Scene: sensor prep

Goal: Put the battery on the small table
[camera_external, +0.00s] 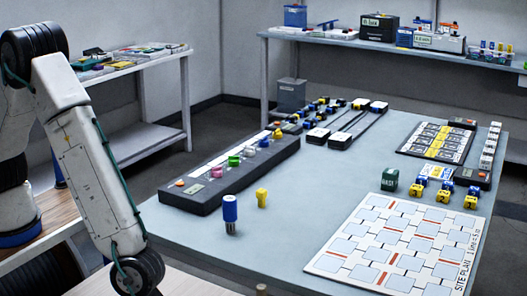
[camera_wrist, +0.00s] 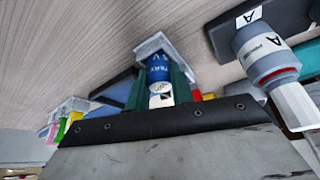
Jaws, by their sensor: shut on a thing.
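In the wrist view my gripper (camera_wrist: 160,95) is shut on a blue and white labelled cylinder, which looks like the battery (camera_wrist: 159,68). Its green fingers stand on both sides of it. A pale square piece (camera_wrist: 165,43) shows just behind its far end; I cannot tell whether they touch. A light wood-grained surface (camera_wrist: 100,40) fills the background. In the external view my gripper is out of the frame, below my arm at the lower left. Wooden tabletops (camera_external: 52,214) show there; I cannot tell which table is the small one.
A grey cylinder (camera_wrist: 268,55) with a red ring and a letter A is close on the right of my gripper. Coloured pieces (camera_wrist: 68,125) are at the left. The large grey table (camera_external: 300,205) holds a blue cylinder (camera_external: 230,209), a yellow piece (camera_external: 262,197) and a printed site plan (camera_external: 400,245).

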